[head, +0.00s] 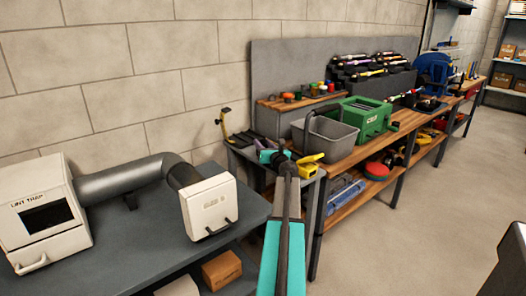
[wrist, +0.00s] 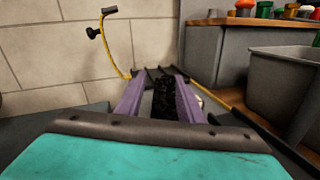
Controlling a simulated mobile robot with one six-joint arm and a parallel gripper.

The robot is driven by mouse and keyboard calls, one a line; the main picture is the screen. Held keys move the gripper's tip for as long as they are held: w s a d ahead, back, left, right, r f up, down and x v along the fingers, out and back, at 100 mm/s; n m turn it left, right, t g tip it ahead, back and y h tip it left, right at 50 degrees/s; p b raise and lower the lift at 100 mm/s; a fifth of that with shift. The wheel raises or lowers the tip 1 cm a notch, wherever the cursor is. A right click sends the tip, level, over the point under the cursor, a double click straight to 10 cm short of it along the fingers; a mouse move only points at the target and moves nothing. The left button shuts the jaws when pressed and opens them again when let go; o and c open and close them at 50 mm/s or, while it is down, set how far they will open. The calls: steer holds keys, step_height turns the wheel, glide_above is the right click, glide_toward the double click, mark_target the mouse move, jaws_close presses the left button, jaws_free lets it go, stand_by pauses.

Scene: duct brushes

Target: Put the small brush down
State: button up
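In the wrist view my gripper (wrist: 162,84) points forward, with a purple finger on each side. Between the fingers is a black bristly thing, which looks like the small brush (wrist: 165,102). The fingers appear closed against its sides. Its handle and lower end are hidden. In the head view my gripper (head: 283,160) is at the end of my teal and grey arm, over or in front of a small grey table (head: 247,152). The brush is too small and dark to separate from the gripper there, and its height above the table cannot be told.
A yellow curved piece with a black knob (head: 224,124) rises at the table's back left. A yellow object (head: 310,159) lies at its right. A grey bin (head: 325,138) and green case (head: 364,118) stand on the wooden bench. A duct unit (head: 208,205) is at left.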

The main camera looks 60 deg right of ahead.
jaws_close()
steer(key=shift+r, duration=0.15)
steer(key=shift+r+p, duration=0.4)
steer(key=shift+r, duration=1.1)
steer(key=shift+s+a+r, duration=0.15)
steer(key=shift+a, duration=0.05)
steer(key=s+a+r, duration=0.1)
steer(key=s+a, duration=0.7)
steer(key=a, duration=0.5)
steer(key=shift+s+r, duration=0.2)
steer(key=shift+s, duration=0.1)
